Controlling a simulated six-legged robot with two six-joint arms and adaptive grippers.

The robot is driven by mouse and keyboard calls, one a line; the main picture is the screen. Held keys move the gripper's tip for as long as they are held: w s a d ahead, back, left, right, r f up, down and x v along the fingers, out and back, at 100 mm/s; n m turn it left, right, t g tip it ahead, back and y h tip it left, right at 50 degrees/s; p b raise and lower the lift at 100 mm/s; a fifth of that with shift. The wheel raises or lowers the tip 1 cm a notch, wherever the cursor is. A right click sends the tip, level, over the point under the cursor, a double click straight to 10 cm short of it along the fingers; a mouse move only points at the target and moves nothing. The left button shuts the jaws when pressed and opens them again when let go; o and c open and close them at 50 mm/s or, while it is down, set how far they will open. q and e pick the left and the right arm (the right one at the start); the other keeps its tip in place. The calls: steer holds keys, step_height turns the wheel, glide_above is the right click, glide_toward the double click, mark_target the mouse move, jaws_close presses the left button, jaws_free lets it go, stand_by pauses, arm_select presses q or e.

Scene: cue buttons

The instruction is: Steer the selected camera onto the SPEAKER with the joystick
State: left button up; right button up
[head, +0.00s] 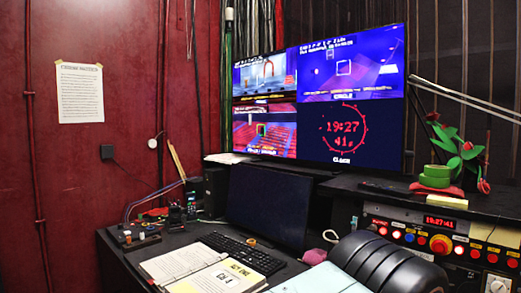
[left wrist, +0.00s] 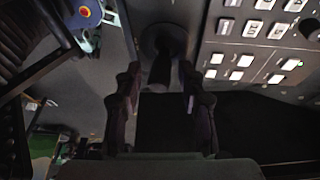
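A joystick (left wrist: 161,72) with a dark stick and round base shows in the left wrist view. My left gripper (left wrist: 160,74) has its two fingers on either side of the stick, with gaps visible; it looks open. In the head view a large monitor (head: 318,95) shows camera pictures and a clock pane. The top right picture (head: 350,69) is blue, with a small white frame near its middle and a label that seems to read CIRCLE. The bottom left picture (head: 264,131) shows red seats. I cannot make out the speaker. Neither gripper shows in the head view.
A panel with pale lit square buttons (left wrist: 241,60) lies right of the joystick. A red round button (left wrist: 84,11) is at the upper left. In the head view, a keyboard (head: 242,252), open binder (head: 188,265) and dark screen (head: 268,205) crowd the desk.

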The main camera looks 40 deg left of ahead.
arm_select(q)
steer(key=shift+w, duration=0.1)
steer(key=shift+r+p, duration=3.15)
steer(key=shift+r, duration=0.7)
steer(key=shift+f, duration=0.1)
